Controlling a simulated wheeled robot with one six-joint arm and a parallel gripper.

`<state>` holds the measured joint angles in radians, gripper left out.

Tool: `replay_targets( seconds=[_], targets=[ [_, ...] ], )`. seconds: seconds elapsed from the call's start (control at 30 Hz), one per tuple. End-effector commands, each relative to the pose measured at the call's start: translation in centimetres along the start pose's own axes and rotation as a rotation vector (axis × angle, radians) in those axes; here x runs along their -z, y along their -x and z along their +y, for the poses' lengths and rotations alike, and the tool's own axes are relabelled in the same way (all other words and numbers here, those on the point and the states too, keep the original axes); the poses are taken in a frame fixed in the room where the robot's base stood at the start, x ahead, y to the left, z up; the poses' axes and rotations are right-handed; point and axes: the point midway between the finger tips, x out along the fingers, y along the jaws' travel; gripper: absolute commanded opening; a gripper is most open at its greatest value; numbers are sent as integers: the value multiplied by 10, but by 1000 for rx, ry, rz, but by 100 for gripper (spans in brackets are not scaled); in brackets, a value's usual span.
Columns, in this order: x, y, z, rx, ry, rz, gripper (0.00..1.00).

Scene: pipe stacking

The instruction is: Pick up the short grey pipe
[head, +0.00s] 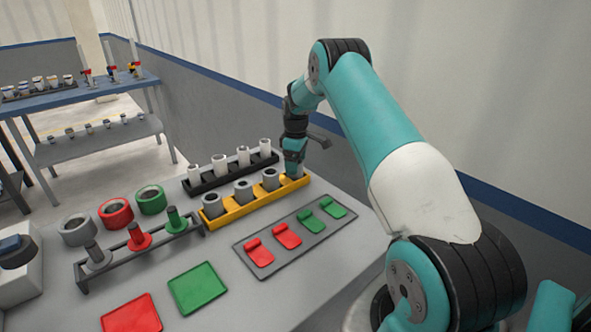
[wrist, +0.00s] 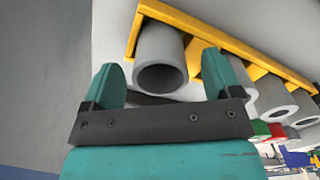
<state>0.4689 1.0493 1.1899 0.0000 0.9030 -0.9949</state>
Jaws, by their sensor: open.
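Several short grey pipes stand upright in the yellow rack (head: 256,203), including one at the left end (head: 212,205), one left of the middle (head: 243,191) and one right of the middle (head: 270,179). My gripper (head: 293,172) is at the rack's right end and largely hides what stands there. In the wrist view, my gripper's teal fingers (wrist: 161,64) are open. A grey pipe (wrist: 160,50) shows between them, with a gap on each side; no grip is visible. The yellow rack (wrist: 228,42) runs behind it.
A black rack (head: 230,174) with lighter, thinner pipes stands behind the yellow one. A dark tray (head: 290,240) with red and green pieces lies in front. A grey peg stand (head: 140,252) and wide rings, including a red ring (head: 115,213), are at left.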

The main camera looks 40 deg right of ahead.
Motion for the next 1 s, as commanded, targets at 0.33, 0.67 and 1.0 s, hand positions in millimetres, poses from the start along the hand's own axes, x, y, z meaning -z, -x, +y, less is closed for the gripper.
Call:
replay_targets(
  seconds=[0.33,0.67,1.0],
  targets=[
    [0,-23,0,-1,0,0,84],
    [0,-23,0,-1,0,0,30],
    [0,-20,0,-2,0,1,30]
  ],
)
